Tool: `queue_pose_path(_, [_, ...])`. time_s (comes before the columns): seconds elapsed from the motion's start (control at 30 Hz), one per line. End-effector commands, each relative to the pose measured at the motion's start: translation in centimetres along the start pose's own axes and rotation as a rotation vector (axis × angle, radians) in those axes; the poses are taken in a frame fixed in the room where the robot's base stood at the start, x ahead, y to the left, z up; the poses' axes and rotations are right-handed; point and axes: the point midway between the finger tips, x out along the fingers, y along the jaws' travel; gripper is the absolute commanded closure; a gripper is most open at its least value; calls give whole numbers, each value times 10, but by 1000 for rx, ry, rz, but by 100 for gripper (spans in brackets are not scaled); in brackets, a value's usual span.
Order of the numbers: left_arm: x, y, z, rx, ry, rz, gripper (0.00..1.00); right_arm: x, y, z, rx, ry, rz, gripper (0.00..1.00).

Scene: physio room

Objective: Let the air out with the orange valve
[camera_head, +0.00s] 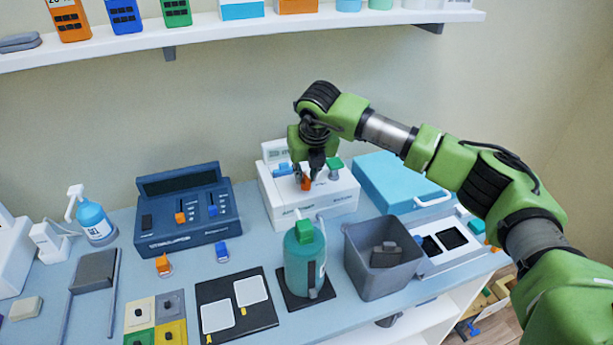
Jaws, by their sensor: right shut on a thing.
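A white machine (341,198) with a small screen stands at the back middle of the table. On its top sit an orange valve (306,184), a blue part (283,169) and a green part (334,163). My right gripper (308,178) reaches down from above and is shut on the orange valve, its fingers hiding part of it. My left gripper is not in view.
A teal canister (303,265) with a green top stands in front of the machine. A grey bin (382,255) is to its right, a dark blue stimulator (187,213) to the left. A shelf (240,28) runs above.

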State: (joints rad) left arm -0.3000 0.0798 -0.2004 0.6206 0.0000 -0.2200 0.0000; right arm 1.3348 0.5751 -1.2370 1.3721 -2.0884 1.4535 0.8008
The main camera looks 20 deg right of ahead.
Motion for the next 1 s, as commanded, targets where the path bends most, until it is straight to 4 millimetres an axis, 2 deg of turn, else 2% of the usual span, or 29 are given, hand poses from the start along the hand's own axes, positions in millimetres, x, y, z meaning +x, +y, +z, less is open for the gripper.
queue_pose_path(0.03, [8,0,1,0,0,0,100,3,1,0,27,-3,-10,100])
queue_pose_path(0.5, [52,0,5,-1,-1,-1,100,3,4,0,416,-4,-171,100])
queue_pose_path(0.8, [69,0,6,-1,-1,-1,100,2,5,2,681,-4,-282,100])
queue_pose_path(1.0, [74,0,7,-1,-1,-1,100,1,6,3,854,-4,-352,100])
